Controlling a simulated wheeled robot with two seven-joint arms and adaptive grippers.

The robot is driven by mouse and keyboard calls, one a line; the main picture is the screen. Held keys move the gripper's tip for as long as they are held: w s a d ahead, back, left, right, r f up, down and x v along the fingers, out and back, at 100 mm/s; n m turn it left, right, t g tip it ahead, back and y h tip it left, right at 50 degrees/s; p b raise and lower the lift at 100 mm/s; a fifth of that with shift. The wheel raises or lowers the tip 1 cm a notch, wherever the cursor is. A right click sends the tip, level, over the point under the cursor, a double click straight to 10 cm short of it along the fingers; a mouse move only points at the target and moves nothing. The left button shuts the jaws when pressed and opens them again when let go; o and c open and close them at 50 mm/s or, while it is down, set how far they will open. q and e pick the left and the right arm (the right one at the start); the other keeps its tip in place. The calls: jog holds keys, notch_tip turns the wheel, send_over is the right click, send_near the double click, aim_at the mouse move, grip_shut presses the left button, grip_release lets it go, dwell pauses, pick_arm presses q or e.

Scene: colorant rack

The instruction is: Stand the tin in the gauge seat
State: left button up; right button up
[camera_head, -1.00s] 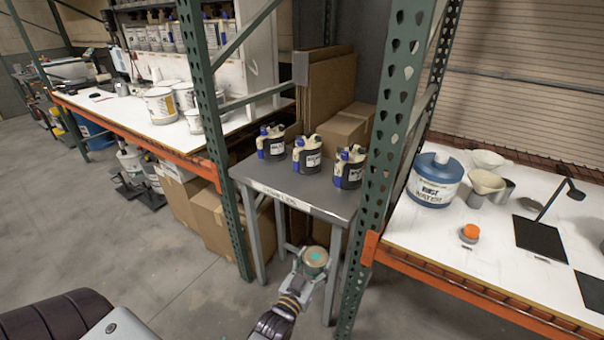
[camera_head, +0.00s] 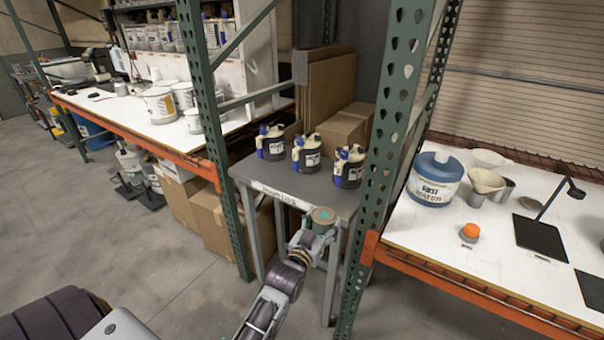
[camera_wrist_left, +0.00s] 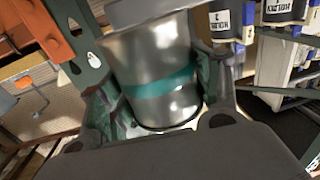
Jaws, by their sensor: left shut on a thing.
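In the left wrist view the tin (camera_wrist_left: 155,75) is silver with a teal band, between the two fingers (camera_wrist_left: 160,100). I cannot make out the gauge seat with certainty in either view. My right gripper is not in view.
Several dark jugs (camera_head: 306,155) stand on the small grey table (camera_head: 250,171). Green rack posts (camera_head: 385,150) rise on both sides of it. On the right white bench (camera_head: 420,235) are a blue-lidded tub (camera_head: 434,180), an orange-capped item (camera_head: 470,231) and a black pad (camera_head: 540,240).

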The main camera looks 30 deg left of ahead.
pick_arm(q)
jog(key=w+a+r+y, duration=0.1)
jog(key=w+a+r, duration=0.25)
jog(key=r, duration=0.35)
jog(key=w+a+r+n+b, duration=0.1)
jog(key=w+a+r, duration=0.1)
jog(key=w+r, duration=0.35)
jog(key=w+a+r+y, duration=0.1)
jog(key=w+a+r, duration=0.2)
jog(key=r, duration=0.4)
jog(key=w+a+f+n, duration=0.1)
jog(key=w+a+f, duration=0.4)
jog(key=f, duration=0.3)
jog(key=shift+w+a+f+y, duration=0.2)
jog(key=shift+w+f+y, duration=0.15)
jog(key=shift+w+y, duration=0.1)
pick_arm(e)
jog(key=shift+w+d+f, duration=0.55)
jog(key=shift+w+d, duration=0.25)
pick_arm(q)
jog(key=shift+f, duration=0.1)
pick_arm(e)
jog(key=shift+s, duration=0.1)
